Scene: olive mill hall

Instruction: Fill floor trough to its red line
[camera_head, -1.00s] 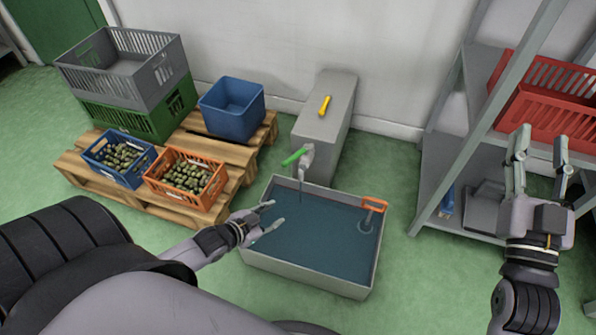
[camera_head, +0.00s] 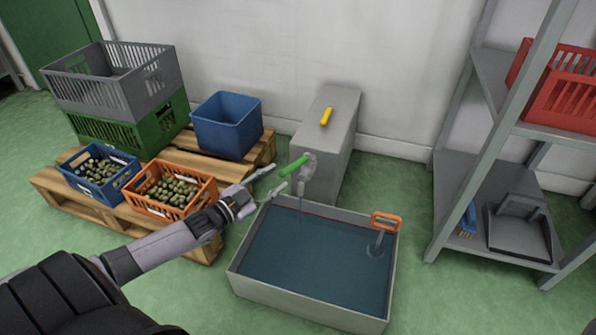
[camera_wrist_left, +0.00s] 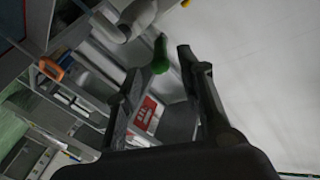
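The grey floor trough (camera_head: 300,304) holds dark water (camera_head: 310,255). A thin red line (camera_head: 325,216) shows on its back inner wall, just above the water. A tap with a green lever (camera_head: 293,166) stands over the back edge, and a thin stream seems to fall from its spout (camera_head: 301,188). My left gripper (camera_head: 279,178) is open and empty, its fingertips close to the lever's left end. In the left wrist view the green lever (camera_wrist_left: 160,55) appears beyond and between the fingertips (camera_wrist_left: 158,66). I cannot tell whether they touch. My right gripper is out of view.
An orange-handled item (camera_head: 385,222) stands in the trough's right back corner. A grey cabinet (camera_head: 325,130) with a yellow handle is behind the tap. Pallets with olive crates (camera_head: 165,208) and a blue bin (camera_head: 226,122) are left. A metal shelf (camera_head: 460,165) stands right.

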